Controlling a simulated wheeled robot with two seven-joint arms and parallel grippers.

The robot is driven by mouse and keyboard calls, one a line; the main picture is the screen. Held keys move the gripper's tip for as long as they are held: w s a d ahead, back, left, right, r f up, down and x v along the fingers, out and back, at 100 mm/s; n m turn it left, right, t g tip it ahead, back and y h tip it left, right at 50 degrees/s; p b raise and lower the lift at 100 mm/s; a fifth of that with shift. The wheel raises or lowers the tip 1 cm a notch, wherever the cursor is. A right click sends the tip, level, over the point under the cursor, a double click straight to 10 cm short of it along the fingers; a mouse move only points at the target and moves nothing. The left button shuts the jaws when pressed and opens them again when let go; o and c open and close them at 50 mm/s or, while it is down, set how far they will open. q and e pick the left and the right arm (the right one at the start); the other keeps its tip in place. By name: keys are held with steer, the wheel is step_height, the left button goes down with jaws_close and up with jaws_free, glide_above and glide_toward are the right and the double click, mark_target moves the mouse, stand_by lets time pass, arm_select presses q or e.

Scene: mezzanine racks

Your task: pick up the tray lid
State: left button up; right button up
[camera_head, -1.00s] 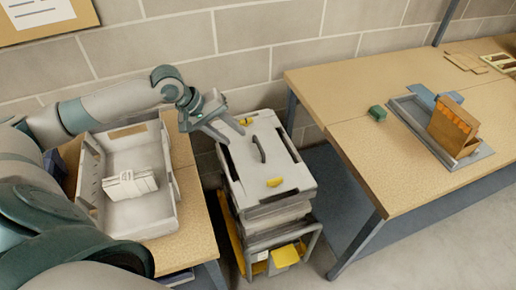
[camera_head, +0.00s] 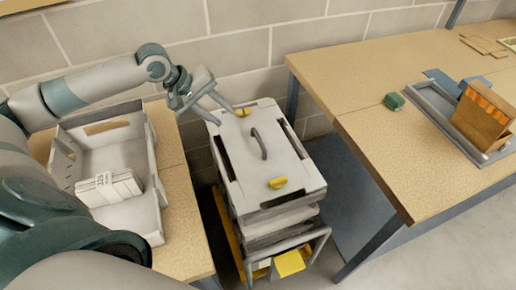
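The tray lid (camera_head: 284,164) is a pale grey, flat cover with a dark arched handle (camera_head: 258,144) in its middle and yellow latches (camera_head: 277,182) at its ends. It lies on top of a stack of grey trays (camera_head: 284,226) on a cart between two tables. My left gripper (camera_head: 226,116) is open and empty, with its two fingers apart near the lid's far left corner. It is away from the handle; whether a fingertip touches the lid I cannot tell. My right gripper is not in view.
A grey open bin (camera_head: 152,210) holding a bundle of white packets (camera_head: 109,188) stands on the left table. The right table bears a grey tray (camera_head: 436,108) with an orange-brown box (camera_head: 482,116) and a green block (camera_head: 394,101). A wall stands close behind the cart.

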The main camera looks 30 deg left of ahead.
arm_select(q)
steer(key=shift+f, duration=0.1)
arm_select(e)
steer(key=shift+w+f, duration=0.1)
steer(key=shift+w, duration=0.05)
